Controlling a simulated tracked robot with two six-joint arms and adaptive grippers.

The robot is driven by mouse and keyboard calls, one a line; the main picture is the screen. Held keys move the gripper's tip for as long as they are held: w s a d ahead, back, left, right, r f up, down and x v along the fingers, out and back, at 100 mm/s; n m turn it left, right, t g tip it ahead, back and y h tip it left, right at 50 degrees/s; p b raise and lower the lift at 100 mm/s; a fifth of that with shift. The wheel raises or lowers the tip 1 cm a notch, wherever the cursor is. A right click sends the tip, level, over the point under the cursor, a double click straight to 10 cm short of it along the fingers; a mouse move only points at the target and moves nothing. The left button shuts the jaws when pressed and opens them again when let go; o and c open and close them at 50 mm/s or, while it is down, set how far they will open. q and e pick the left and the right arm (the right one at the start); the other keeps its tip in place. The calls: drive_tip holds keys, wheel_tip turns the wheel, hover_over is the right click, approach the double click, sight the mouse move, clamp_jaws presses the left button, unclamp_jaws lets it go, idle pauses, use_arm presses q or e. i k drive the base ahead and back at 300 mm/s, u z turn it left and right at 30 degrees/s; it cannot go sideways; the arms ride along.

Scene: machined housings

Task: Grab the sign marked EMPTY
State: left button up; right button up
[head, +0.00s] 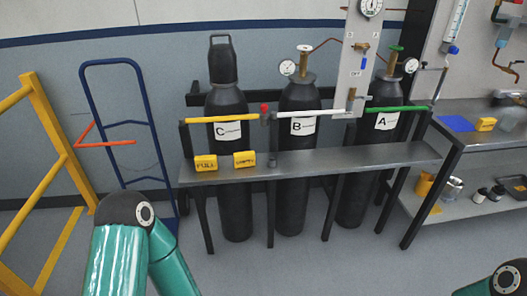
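The yellow sign whose small dark lettering appears to read EMPTY (245,159) stands on the narrow grey shelf (310,162) in front of the gas cylinders. A similar yellow sign marked FULL (206,163) stands just left of it, with a small gap between them. Both signs are upright and nothing covers them. Teal links of my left arm show at the lower left, and a bit of my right arm shows at the lower right corner. Neither gripper is in the picture.
Black cylinders C (227,102), B (298,98) and A (381,97) stand behind the shelf. A blue hand truck (113,71) and yellow railing (56,128) are left. A workbench (470,118) is right.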

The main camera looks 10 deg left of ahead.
sight(242, 160)
drive_tip(key=z, duration=0.15)
drive_tip(key=i, duration=1.35)
drive_tip(key=u, duration=0.4)
